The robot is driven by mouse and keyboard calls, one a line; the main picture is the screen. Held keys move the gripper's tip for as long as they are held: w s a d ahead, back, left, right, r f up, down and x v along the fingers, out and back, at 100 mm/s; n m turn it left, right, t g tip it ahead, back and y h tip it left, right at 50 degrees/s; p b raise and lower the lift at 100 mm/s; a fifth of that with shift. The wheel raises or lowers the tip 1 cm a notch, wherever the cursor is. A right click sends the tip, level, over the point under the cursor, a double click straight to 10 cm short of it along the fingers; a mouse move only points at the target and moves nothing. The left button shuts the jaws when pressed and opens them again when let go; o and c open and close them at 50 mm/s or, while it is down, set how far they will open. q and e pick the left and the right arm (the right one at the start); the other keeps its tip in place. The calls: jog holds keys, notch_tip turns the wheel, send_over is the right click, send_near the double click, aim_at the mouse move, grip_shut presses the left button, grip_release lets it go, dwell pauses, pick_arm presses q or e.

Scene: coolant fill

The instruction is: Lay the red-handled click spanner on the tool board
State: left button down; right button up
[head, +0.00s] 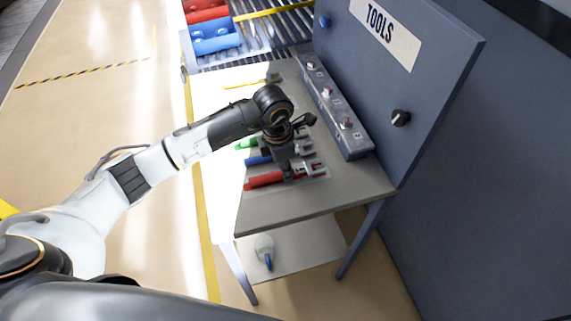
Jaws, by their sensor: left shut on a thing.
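The red-handled click spanner (265,180) is near the front of the grey bench, its handle to the left and its metal head to the right. My left gripper (289,172) reaches down onto its middle from above and is shut on it; the arm hides part of the spanner. The spanner is at a pale flat board (318,178) on the bench top; I cannot tell whether it touches it or is just above. A blue-handled spanner (257,160) and a green-handled one (246,143) lie just behind, partly hidden by my gripper. My right gripper is not in view.
A grey box with several knobs (346,140) runs along the bench's right side, below an upright TOOLS panel (430,75). A yellow-handled tool (245,85) lies at the back. Red and blue bins (213,36) stand beyond.

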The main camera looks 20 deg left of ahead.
pick_arm(q)
jog(key=shift+f, duration=0.1)
jog(key=shift+f, duration=0.15)
jog(key=shift+f+b, duration=0.15)
jog(key=shift+b, duration=0.2)
jog(key=c, duration=1.3)
grip_release()
jog(key=shift+o, duration=0.5)
